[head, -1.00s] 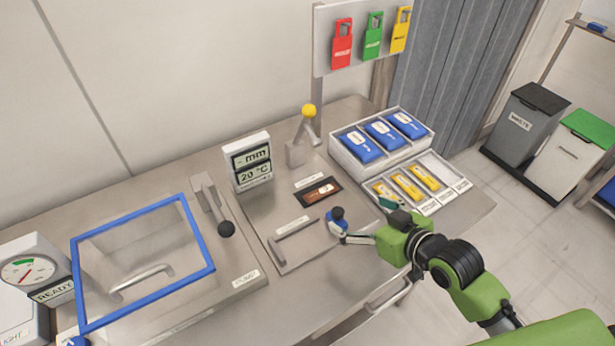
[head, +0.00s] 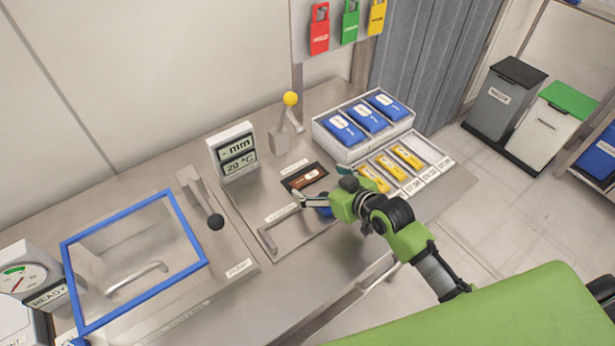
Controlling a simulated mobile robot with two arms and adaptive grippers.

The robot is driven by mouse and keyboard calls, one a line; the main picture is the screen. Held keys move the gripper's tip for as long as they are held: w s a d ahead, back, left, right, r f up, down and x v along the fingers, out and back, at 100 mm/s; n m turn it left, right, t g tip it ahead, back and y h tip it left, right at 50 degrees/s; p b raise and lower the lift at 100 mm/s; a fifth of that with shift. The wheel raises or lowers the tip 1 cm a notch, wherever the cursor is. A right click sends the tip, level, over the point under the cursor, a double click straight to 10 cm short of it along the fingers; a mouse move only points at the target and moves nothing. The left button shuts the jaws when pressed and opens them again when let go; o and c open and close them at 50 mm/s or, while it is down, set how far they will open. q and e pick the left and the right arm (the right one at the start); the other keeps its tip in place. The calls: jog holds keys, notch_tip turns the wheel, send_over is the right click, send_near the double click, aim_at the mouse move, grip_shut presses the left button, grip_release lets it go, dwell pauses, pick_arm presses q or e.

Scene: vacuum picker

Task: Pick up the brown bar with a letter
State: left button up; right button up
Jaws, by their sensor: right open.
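The brown bar (head: 300,181) with a small white mark lies in a dark rectangular recess on the steel worktop, in the middle of the head view. My right gripper (head: 301,197) comes in from the right and is open and empty. Its fingers point left, just in front of the recess's near edge. I cannot tell whether they touch the worktop. The letter on the bar is too small to read. My left gripper is not in view.
A blue knob (head: 325,212) is partly hidden beneath my right gripper. A handled panel (head: 290,245) is left of it. Yellow bars lie in a tray (head: 433,152) at right, below a box (head: 350,154) of blue packs. A yellow-topped lever (head: 290,99) and display (head: 237,158) stand behind.

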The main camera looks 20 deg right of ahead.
aim_at(307, 177)
jog(key=x, duration=0.3)
jog(key=shift+a+f+p, duration=0.1)
jog(key=shift+a+p, duration=0.05)
jog(key=shift+p, duration=0.25)
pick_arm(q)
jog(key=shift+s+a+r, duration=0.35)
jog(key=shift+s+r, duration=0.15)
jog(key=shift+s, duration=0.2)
pick_arm(e)
jog(key=shift+w+a+f, duration=0.1)
jog(key=shift+w+f, duration=0.15)
jog(key=shift+w, duration=0.05)
jog(key=c, duration=1.2)
